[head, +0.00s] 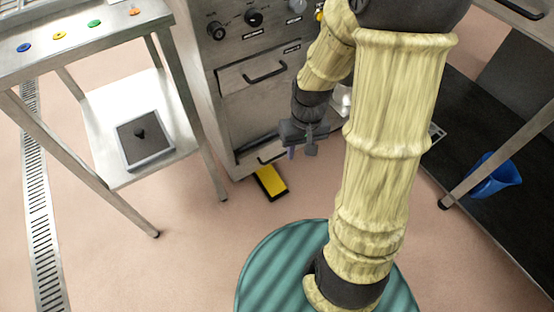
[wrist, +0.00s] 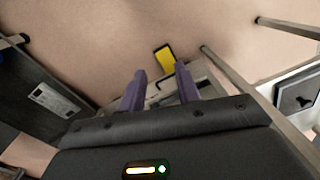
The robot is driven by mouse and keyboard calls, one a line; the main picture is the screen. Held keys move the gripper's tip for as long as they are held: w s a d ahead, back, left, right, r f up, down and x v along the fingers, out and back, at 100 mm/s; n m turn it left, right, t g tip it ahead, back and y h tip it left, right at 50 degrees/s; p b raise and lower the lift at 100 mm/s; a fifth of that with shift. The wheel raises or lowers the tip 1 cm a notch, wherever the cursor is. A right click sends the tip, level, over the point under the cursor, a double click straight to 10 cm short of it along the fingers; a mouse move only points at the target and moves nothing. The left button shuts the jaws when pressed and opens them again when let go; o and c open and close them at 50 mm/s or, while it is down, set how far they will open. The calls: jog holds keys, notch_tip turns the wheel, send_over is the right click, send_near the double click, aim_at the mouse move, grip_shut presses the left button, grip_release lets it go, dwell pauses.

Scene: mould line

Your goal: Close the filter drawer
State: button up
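The grey metal cabinet (head: 225,100) has an upper drawer front (head: 240,82) with a black bar handle (head: 265,72), which looks flush. Neither carries a label I can read as the filter drawer. My gripper (head: 301,152) hangs in front of the cabinet's lower right part and hides some of it. In the wrist view, my gripper's purple fingers (wrist: 160,70) are apart, with the low drawer area partly visible between and behind them. Nothing is held.
A yellow pedal (head: 271,182) lies on the floor before the cabinet. A steel table (head: 75,62) with a lower shelf (head: 105,105) stands at left. Floor left of the pedal is clear.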

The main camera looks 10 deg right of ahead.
jog(key=w+d+f+g+y+b, duration=0.1)
jog(key=w+f+g+y+b, duration=0.15)
jog(key=f, duration=0.55)
jog(key=w+d+f+g+y+b, duration=0.1)
jog(key=f+y+b, duration=0.15)
jog(key=f, duration=0.55)
jog(key=m+t+y+b, duration=0.4)
jog(key=t+y+b, duration=0.4)
jog(key=t+y, duration=0.4)
send_near(277, 157)
jog(key=f+v, duration=0.1)
jog(key=v, duration=0.6)
jog(key=shift+d+r, duration=0.2)
jog(key=shift+r, duration=0.05)
jog(key=b+x, duration=0.6)
jog(key=x, duration=1.1)
jog(key=shift+w+a, duration=0.15)
jog(key=shift+w, duration=0.1)
